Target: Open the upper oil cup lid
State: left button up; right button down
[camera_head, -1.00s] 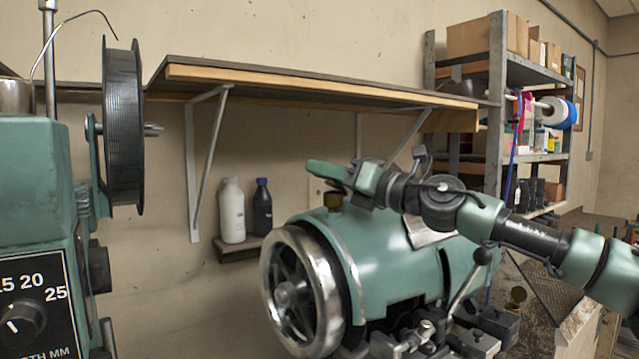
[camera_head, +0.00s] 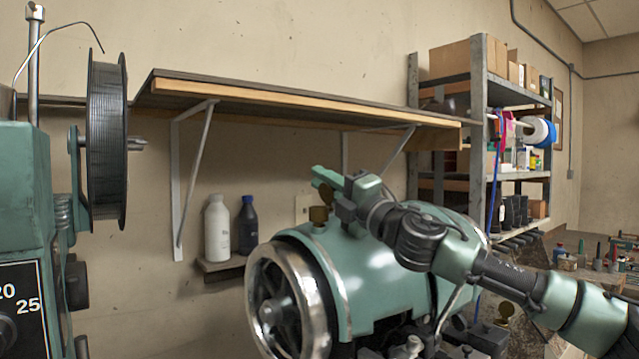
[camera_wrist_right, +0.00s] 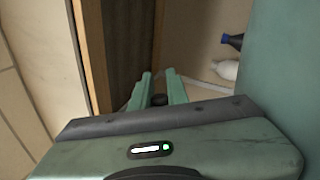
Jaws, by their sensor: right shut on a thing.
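The brass upper oil cup (camera_head: 318,215) stands on top of the green rounded machine housing (camera_head: 375,270) in the head view. My right gripper (camera_head: 323,180) is right above the cup, its green fingers pointing left. A brownish piece, apparently the lid (camera_head: 326,194), shows at the fingers just above the cup; it looks raised, but its exact tilt is hard to tell. In the right wrist view, the gripper (camera_wrist_right: 158,88) has its fingers close around a small dark round thing (camera_wrist_right: 159,99). My left gripper is out of view.
A handwheel (camera_head: 288,305) is at the housing's left end. A wall shelf (camera_head: 300,95) runs behind and above the gripper. White (camera_head: 216,228) and dark blue (camera_head: 248,225) bottles stand on a small ledge. A thread spool (camera_head: 106,140) is at the left.

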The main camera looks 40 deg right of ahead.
jog(key=shift+d+m+h, duration=0.2)
jog(key=shift+m+h, duration=0.2)
jog(key=shift+m, duration=0.3)
jog(key=c, duration=1.4)
grip_release()
jog(key=shift+d, duration=0.1)
jog(key=shift+s, duration=0.1)
jog(key=shift+s+f+b, duration=0.1)
jog(key=shift+f+b, duration=0.1)
jog(key=shift+b, duration=0.2)
jog(key=b+v, duration=0.6)
jog(key=b, duration=0.1)
jog(key=shift+s+f, duration=0.1)
jog(key=shift+s, duration=0.65)
